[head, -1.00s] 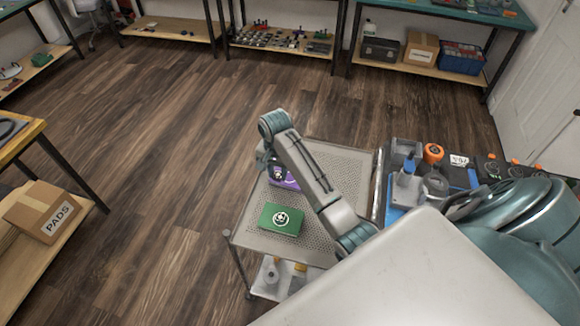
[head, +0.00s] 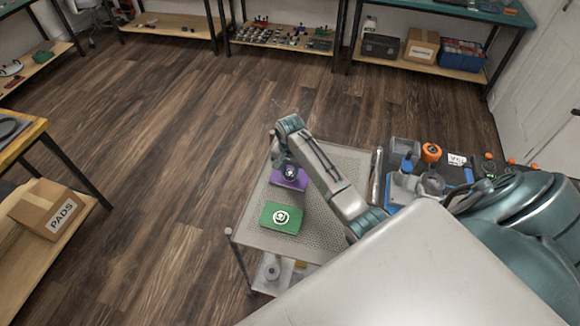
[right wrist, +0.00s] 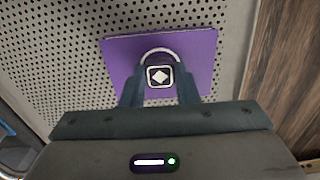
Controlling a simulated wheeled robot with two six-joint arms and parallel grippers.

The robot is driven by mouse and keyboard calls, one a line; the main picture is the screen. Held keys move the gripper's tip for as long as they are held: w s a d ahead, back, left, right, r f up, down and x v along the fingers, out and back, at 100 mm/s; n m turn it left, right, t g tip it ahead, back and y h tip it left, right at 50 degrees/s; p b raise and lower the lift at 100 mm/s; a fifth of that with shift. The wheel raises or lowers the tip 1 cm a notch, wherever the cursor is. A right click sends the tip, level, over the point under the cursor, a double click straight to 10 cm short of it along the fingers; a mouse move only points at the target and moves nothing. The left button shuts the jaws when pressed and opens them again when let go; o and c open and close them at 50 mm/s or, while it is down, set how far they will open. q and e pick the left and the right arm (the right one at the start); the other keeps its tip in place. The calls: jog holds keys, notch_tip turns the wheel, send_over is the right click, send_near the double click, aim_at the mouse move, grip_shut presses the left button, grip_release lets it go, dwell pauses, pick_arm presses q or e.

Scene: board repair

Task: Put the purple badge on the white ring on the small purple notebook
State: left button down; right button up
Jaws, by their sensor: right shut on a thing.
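The small purple notebook (head: 300,183) lies on the perforated top of a grey cart. In the right wrist view the notebook (right wrist: 200,50) carries a white ring (right wrist: 160,52), of which only the far arc shows. My right gripper (right wrist: 160,85) is shut on the purple badge (right wrist: 160,76), a small dark square with a white outline and a white diamond. The badge is in front of the ring's near part and hides it. I cannot tell whether it touches the notebook. In the head view my right gripper (head: 290,172) is over the notebook. My left gripper is not in view.
A green notebook (head: 270,226) with a round white emblem lies nearer on the same cart top (head: 330,222). Blue and grey tools and an orange-topped item (head: 431,152) stand to the right. The wooden floor left of the cart is clear.

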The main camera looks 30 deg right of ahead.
aim_at(290, 173)
jog(key=o, duration=0.9)
jog(key=shift+r+b, duration=1.2)
jog(key=shift+r, duration=4.95)
